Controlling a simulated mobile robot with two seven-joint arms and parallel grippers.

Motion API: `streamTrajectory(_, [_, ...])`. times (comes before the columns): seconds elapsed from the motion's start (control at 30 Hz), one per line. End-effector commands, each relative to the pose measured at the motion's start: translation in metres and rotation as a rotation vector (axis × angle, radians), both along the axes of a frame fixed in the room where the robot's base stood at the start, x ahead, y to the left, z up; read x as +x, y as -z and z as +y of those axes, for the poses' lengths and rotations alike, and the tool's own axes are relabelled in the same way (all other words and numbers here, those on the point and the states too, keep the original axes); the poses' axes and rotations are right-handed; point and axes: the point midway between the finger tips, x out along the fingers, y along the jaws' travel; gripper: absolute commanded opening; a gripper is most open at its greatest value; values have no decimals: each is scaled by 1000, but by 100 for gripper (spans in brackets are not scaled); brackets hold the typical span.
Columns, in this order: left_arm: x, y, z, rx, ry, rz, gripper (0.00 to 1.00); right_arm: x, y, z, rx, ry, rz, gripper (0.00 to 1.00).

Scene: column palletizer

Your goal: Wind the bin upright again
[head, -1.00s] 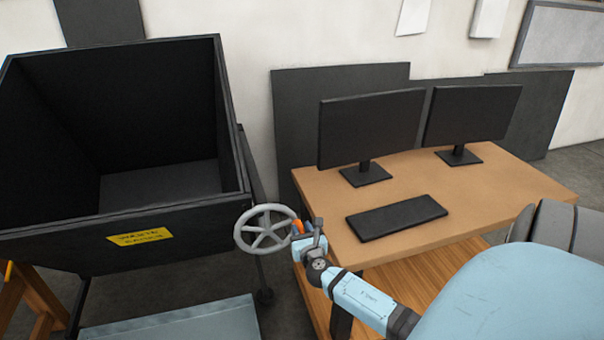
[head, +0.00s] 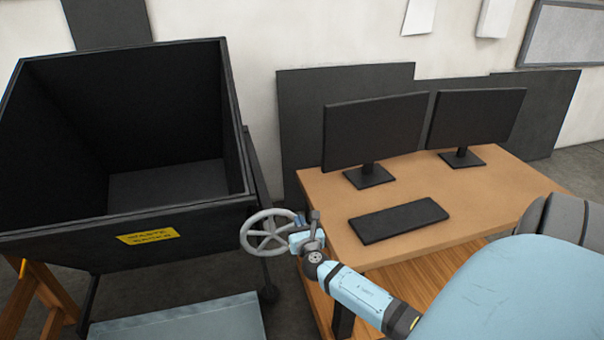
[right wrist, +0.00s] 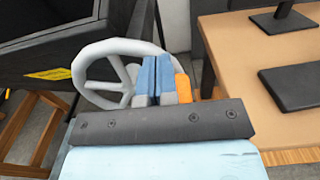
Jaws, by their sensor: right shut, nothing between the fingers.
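The black waste bin (head: 95,250) stands at the left in the head view, with its open top toward me and a yellow label (head: 148,237) on its front. It looks tilted forward slightly. The grey handwheel (head: 246,238) is at the bin's right side, and it also shows in the right wrist view (right wrist: 84,68). My right gripper (head: 301,222) is at the wheel's right rim. In the right wrist view its blue-grey fingers (right wrist: 158,78) are shut together with nothing between them, overlapping the wheel's right part. I cannot tell whether they touch the rim. My left gripper is out of view.
A wooden desk (head: 470,205) with two monitors (head: 372,133) and a keyboard (head: 398,220) stands right of the wheel, close to my right arm. A pale blue-grey flat panel (head: 180,318) lies below the bin. A wooden stand (head: 45,290) is at the lower left.

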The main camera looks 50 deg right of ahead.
Motion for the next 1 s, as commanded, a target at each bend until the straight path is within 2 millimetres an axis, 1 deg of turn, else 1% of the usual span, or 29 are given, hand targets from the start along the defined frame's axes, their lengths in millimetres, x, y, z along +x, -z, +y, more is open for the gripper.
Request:
streamTrajectory(0.03, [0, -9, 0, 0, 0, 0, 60, 1, -9, 2, 1, 0, -1, 0])
streamTrajectory(0.1, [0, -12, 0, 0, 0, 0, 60, 2, -12, 3, 1, 0, -1, 0])
streamTrajectory(0.27, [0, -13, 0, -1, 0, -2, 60, 3, -13, 5, 0, 1, 0, 0])
streamTrajectory(0.6, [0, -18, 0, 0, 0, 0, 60, 8, -35, 14, 2, 0, -1, 0])
streamTrajectory(0.8, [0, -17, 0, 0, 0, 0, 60, 8, -35, 14, 0, 0, 0, 0])
streamTrajectory(0.83, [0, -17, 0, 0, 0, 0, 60, 8, -35, 14, 0, 0, 0, 2])
streamTrajectory(0.87, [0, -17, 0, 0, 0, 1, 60, 8, -35, 14, 0, 0, 0, 9])
streamTrajectory(0.9, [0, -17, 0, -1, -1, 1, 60, 8, -35, 14, 0, 0, 0, 18])
streamTrajectory(0.97, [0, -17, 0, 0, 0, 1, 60, 8, -35, 14, 0, 0, 0, 32])
streamTrajectory(1.0, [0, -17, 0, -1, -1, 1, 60, 8, -35, 14, 0, 0, 0, 41])
